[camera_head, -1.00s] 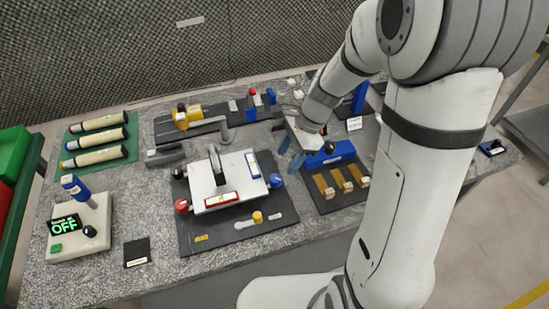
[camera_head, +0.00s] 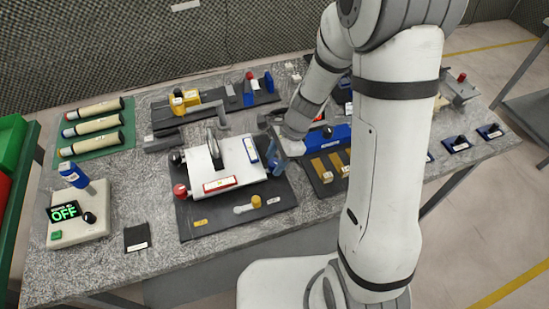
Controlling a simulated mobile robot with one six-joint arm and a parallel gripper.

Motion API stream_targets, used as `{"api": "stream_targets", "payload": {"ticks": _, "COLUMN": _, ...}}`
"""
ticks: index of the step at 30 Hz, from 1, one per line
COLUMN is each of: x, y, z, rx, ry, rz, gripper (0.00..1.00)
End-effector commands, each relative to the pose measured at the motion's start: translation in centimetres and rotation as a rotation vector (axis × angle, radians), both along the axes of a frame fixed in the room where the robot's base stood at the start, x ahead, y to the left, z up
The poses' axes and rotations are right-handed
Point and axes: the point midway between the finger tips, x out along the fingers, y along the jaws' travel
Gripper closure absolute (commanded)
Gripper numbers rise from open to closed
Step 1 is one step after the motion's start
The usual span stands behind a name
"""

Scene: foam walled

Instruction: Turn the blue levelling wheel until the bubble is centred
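The white levelling plate (camera_head: 205,163) sits on a dark base board (camera_head: 205,222) on the bench. A red-framed vial (camera_head: 220,184) lies along its front edge and a blue-framed vial (camera_head: 250,149) along its right side. The bubbles are too small to read. The blue levelling wheel (camera_head: 277,168) is at the plate's right corner, partly hidden by my gripper. A red wheel (camera_head: 180,191) is at the front left corner. My gripper (camera_head: 279,156) points down at the blue wheel; I cannot tell whether it touches it or how far its fingers are apart.
Right of the gripper stands a blue block with wooden-looking pieces (camera_head: 325,167). A control box reading OFF (camera_head: 66,213) and a green mat with several tubes (camera_head: 92,135) are at left. A yellow clamp fixture (camera_head: 185,99) is behind. The bench front is mostly clear.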

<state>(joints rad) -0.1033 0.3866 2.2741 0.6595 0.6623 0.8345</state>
Motion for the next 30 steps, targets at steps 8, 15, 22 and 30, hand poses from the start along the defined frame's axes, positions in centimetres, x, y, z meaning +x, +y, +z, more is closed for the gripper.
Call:
{"api": "stream_targets", "payload": {"ticks": 8, "x": 0.00, "y": 0.03, "z": 0.02, "rx": 0.000, "ry": 0.000, "rz": 0.001, "gripper": 0.79}}
{"api": "stream_targets", "payload": {"ticks": 15, "x": 0.00, "y": 0.05, "z": 0.03, "rx": 0.000, "ry": 0.000, "rz": 0.002, "gripper": 0.93}}
{"api": "stream_targets", "payload": {"ticks": 22, "x": 0.06, "y": 0.11, "z": 0.06, "rx": 0.001, "ry": 0.000, "rz": 0.046, "gripper": 0.93}}
{"api": "stream_targets", "payload": {"ticks": 30, "x": 0.14, "y": 0.15, "z": 0.02, "rx": 0.000, "ry": 0.000, "rz": 0.211, "gripper": 0.93}}
